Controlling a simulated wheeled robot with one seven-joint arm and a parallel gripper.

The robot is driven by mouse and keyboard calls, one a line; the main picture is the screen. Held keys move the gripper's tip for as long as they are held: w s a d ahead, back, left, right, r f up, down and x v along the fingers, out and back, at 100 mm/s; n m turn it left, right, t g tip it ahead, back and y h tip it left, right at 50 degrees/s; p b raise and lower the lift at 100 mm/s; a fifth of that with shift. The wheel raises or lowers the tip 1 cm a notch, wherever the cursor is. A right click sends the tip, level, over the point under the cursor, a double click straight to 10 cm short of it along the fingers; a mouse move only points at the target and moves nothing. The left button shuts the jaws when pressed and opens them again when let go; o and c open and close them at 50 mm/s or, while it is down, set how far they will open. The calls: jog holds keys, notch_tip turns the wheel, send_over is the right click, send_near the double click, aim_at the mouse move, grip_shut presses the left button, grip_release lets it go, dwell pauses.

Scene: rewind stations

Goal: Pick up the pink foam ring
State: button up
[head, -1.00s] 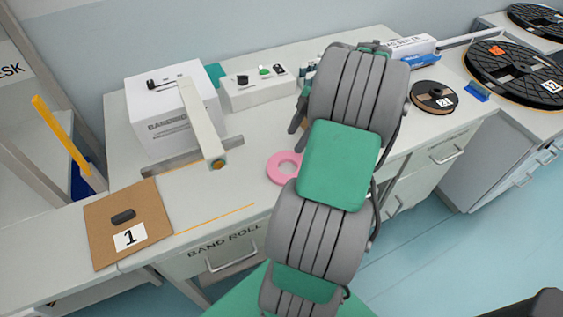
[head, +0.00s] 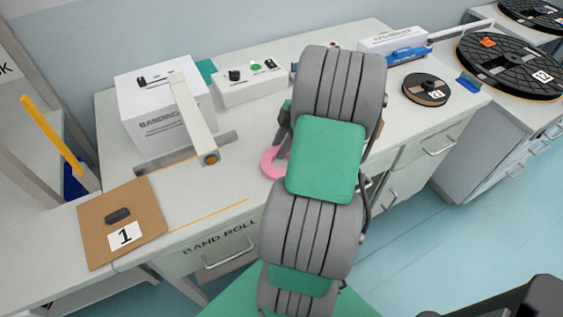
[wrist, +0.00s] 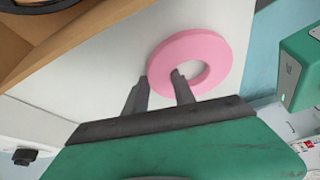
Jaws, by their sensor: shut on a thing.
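In the head view the ring (head: 268,164) shows at the left of my arm, over the white bench top. My arm hides its right part, and my gripper's fingertips are mostly hidden there. I cannot tell whether the ring still touches the bench.
A white box (head: 160,112) with a jutting arm (head: 193,118) stands left of the ring. A control box (head: 248,84) is behind. A brown board (head: 97,212) marked 1 lies front left. A small black reel (head: 425,89) sits to the right. Bench between board and ring is mostly clear.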

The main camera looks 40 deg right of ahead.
grip_shut()
